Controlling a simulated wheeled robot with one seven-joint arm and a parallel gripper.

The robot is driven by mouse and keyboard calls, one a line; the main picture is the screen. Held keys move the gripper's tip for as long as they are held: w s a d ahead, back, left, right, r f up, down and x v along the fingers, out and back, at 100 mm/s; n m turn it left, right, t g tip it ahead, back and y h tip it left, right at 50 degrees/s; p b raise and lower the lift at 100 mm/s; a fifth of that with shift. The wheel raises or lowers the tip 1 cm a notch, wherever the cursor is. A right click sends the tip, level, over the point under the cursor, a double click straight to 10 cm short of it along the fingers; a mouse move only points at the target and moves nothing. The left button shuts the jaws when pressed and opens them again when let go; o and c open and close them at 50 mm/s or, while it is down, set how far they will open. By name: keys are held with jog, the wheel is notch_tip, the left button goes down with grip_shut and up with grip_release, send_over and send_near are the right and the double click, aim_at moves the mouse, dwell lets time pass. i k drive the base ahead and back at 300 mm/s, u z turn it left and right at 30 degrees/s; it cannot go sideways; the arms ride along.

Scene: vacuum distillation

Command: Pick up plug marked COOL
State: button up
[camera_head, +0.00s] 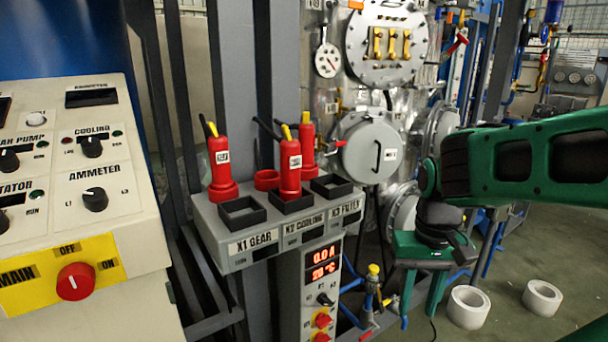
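Three red plugs with yellow tops and black cables stand upright on the grey socket panel (275,238). The left plug (220,168) stands behind the X1 GEAR socket (242,213). The middle plug (290,163) is lower and nearer, at the X2 COOLING socket (284,206); it appears to stand in it. The right plug (308,138) stands behind the X3 FILTER socket (331,187). Their small white labels are too small to read surely, so I cannot tell which says COOL. My green gripper (419,305) hangs right of the panel, fingers down and apart, empty, away from every plug.
An empty red ring (266,180) sits between the left and right plugs. A control console (80,190) with knobs stands at left. Vessel and pipework (370,147) are behind the panel. Two white rolls (468,307) (542,298) lie on the floor at right.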

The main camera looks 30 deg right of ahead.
aim_at(290, 189)
jog(key=z, duration=2.8)
jog(key=k, duration=1.55)
jog(key=u, duration=0.85)
jog(key=i, duration=0.5)
jog(key=z, duration=0.1)
